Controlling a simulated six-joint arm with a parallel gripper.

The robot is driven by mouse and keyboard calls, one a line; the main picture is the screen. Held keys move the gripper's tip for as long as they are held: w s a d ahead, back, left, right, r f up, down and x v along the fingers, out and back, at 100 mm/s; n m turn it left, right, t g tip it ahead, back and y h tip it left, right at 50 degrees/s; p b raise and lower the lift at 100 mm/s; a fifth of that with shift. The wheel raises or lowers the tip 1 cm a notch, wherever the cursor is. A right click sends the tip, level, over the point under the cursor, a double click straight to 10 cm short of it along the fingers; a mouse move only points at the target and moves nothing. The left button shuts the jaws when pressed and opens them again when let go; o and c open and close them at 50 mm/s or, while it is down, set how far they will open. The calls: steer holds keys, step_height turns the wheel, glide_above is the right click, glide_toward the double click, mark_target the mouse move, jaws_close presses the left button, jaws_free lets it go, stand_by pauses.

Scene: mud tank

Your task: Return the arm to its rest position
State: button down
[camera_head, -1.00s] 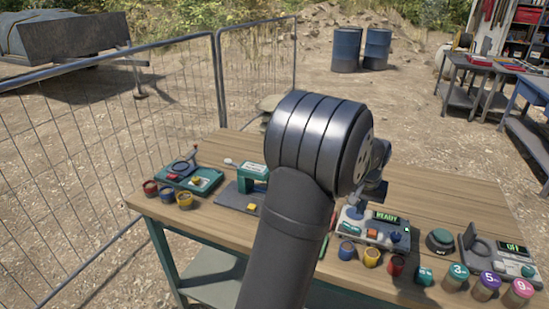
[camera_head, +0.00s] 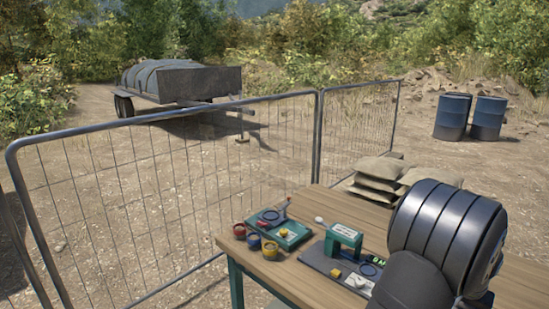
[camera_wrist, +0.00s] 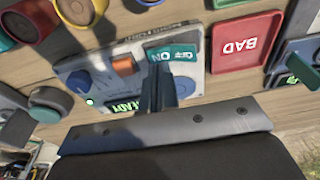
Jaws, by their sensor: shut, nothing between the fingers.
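My arm shows at the lower right of the head view, its dark ribbed joint standing in front of the workbench (camera_head: 520,278). The gripper end is hidden behind that joint there. In the wrist view, my gripper (camera_wrist: 160,84) is shut and empty. Its fingers point over a grey device (camera_wrist: 105,75) with a lit READY display, a blue knob, an orange button and a green ON/OFF label. The fingers overlap the device in the picture; I cannot tell how high they are above it.
A red BAD tray (camera_wrist: 246,42) lies beside the device, and a yellow cup (camera_wrist: 75,10) sits near it. A green device (camera_head: 283,232) and a green-topped press (camera_head: 345,238) stand on the bench. A mesh fence (camera_head: 180,180), sandbags (camera_head: 380,178) and blue barrels (camera_head: 453,116) are beyond.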

step_height(320, 180, up, 6)
steer(key=r, duration=0.1)
step_height(320, 180, down, 8)
steer(key=shift+f, duration=0.1)
steer(key=s+d+r+n, duration=0.1)
steer(key=s+r+n, duration=0.3)
steer(key=r, duration=0.6)
steer(key=shift+s+d+r+n, duration=0.2)
steer(key=shift+d+r+n, duration=0.15)
steer(key=shift+n, duration=0.35)
